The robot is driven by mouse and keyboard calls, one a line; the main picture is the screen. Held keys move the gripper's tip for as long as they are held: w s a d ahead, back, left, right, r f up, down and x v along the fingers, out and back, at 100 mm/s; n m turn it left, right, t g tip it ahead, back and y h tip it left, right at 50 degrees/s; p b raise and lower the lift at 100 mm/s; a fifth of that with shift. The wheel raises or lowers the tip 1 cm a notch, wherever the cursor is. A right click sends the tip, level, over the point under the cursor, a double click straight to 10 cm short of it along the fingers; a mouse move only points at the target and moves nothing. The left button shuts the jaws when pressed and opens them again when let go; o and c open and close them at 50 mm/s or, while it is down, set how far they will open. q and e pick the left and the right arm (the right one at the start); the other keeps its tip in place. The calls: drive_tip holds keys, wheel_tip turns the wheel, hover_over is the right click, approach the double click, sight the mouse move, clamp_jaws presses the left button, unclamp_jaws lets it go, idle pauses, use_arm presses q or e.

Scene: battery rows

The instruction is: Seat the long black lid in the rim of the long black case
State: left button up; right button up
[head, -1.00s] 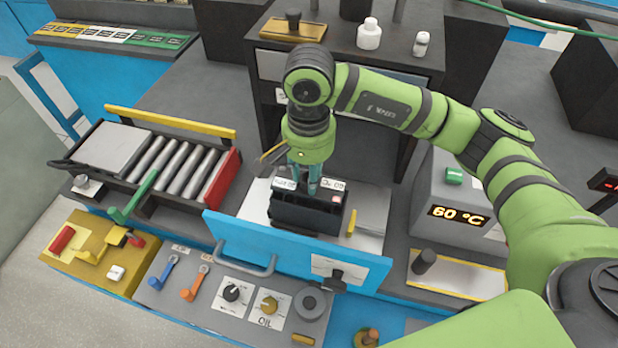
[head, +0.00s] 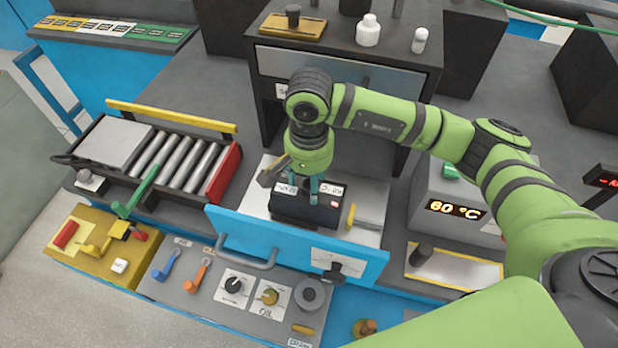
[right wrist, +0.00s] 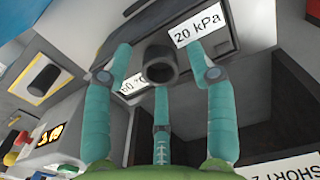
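The long black case (head: 305,212) stands on the light floor of the pulled-out blue-fronted drawer. White labels show along its top. I cannot tell the long black lid apart from the case's top, so how the lid sits is unclear. My right gripper (head: 302,187) points down just over the case. In the right wrist view its teal fingers (right wrist: 160,75) are spread apart, with a dark round knob (right wrist: 160,62) between them and visible gaps around it. A black edge with a "20 kPa" label (right wrist: 197,29) lies beyond. My left gripper is not in view.
The blue drawer front (head: 290,250) rises before the case. A yellow piece (head: 351,216) stands just right of it. A roller tray (head: 165,160) is at left, and a grey box reading 60 °C (head: 450,195) at right. A dark cabinet (head: 345,52) stands behind.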

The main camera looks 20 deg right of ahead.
drive_tip(key=shift+r+p, duration=0.25)
drive_tip(key=shift+p, duration=0.05)
wheel_tip(320, 180, up, 12)
drive_tip(key=b, duration=0.3)
drive_tip(key=shift+f, duration=0.2)
